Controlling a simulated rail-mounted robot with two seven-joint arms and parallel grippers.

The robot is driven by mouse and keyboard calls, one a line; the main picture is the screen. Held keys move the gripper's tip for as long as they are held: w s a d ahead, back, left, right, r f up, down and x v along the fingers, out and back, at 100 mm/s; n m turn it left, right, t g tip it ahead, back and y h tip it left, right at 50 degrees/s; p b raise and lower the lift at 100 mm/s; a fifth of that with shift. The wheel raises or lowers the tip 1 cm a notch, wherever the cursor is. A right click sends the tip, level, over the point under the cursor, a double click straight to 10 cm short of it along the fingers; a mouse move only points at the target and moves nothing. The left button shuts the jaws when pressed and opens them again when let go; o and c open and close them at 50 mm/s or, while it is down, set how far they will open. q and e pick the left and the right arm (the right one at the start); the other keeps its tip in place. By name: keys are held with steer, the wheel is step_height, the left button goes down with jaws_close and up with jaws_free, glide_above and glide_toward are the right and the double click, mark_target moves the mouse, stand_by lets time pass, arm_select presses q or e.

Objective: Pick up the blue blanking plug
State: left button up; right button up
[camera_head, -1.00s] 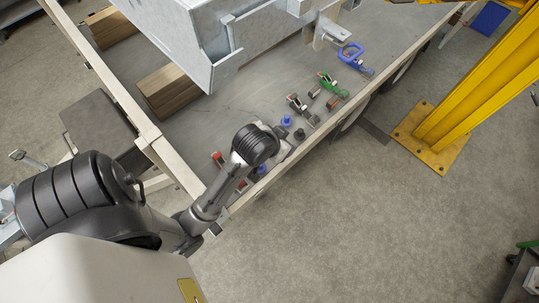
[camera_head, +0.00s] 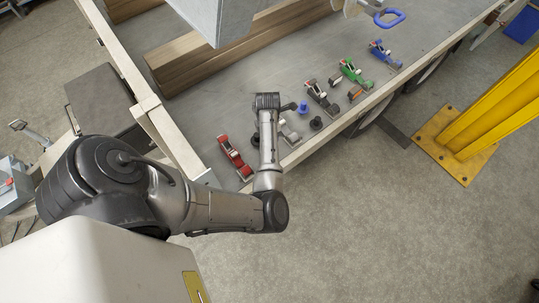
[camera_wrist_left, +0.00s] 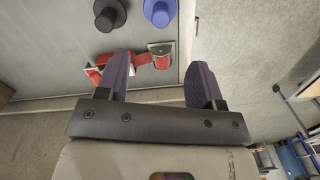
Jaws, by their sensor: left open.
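The blue blanking plug (camera_head: 302,107) stands on the grey trailer deck, just right of my left forearm in the head view. It also shows at the top edge of the left wrist view (camera_wrist_left: 160,11), partly cut off. A black plug (camera_head: 316,124) stands close to it and nearer the deck edge. My left gripper (camera_wrist_left: 158,70) is open and empty, with the blue plug ahead of its fingertips and apart from them. In the head view its fingers are hidden or cannot be made out. My right gripper is not in view.
A red coupling (camera_head: 234,157) lies left of my forearm; its red parts show by the fingers. Black (camera_head: 320,97), green (camera_head: 355,74) and blue (camera_head: 384,53) couplings line the deck edge. Wooden beams (camera_head: 215,55) lie behind. A yellow post (camera_head: 490,110) stands right.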

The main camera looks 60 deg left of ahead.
arm_select(q)
steer(key=f, duration=0.4)
steer(key=f+n+b, duration=0.1)
steer(key=f, duration=0.4)
steer(key=f+n+b, duration=0.1)
steer(key=f, duration=0.4)
steer(key=shift+s+d+f, duration=0.1)
steer(key=shift+s+d, duration=0.1)
steer(key=shift+d, duration=0.1)
steer(key=shift+c, duration=0.2)
steer(key=c, duration=1)
jaws_close()
